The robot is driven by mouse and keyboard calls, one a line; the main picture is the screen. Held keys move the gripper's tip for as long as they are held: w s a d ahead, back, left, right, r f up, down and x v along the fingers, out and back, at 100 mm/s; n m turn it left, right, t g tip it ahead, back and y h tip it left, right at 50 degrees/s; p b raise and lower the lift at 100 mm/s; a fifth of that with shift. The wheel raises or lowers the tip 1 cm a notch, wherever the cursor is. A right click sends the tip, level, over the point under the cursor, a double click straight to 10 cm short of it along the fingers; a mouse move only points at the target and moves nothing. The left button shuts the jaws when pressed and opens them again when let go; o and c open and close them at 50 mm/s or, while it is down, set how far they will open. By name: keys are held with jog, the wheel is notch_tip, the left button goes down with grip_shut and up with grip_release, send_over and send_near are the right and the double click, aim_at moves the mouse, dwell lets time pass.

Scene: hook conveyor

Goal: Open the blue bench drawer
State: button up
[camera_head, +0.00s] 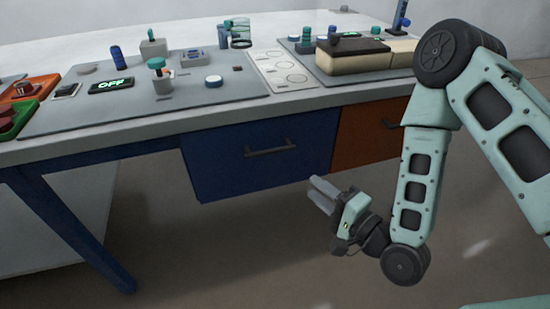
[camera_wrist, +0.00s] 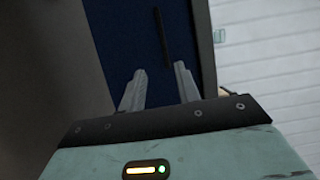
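The blue drawer (camera_head: 245,160) hangs under the bench top, and its front looks flush with the bench. Its dark bar handle (camera_head: 271,150) runs across the front. In the wrist view the blue front (camera_wrist: 135,45) fills the middle, and the handle (camera_wrist: 161,38) stands upright there, beyond and between the fingertips. My gripper (camera_head: 318,196) is below and to the right of the handle in the head view, apart from the drawer. Its two fingers (camera_wrist: 160,78) are spread with nothing between them.
An orange drawer (camera_head: 370,130) with its own handle sits right of the blue one, partly behind my arm. The bench top (camera_head: 180,122) carries a panel with knobs and an "OFF" display (camera_head: 111,86). A blue leg (camera_head: 70,225) stands at left. The floor before the drawer is clear.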

aim_at(272, 153)
jog(key=b+x, duration=0.2)
jog(key=x, duration=0.3)
jog(key=b+x, duration=0.3)
jog(key=x, duration=0.3)
jog(key=b+x, duration=0.3)
jog(key=x, duration=0.3)
jog(key=shift+r, duration=0.35)
grip_shut()
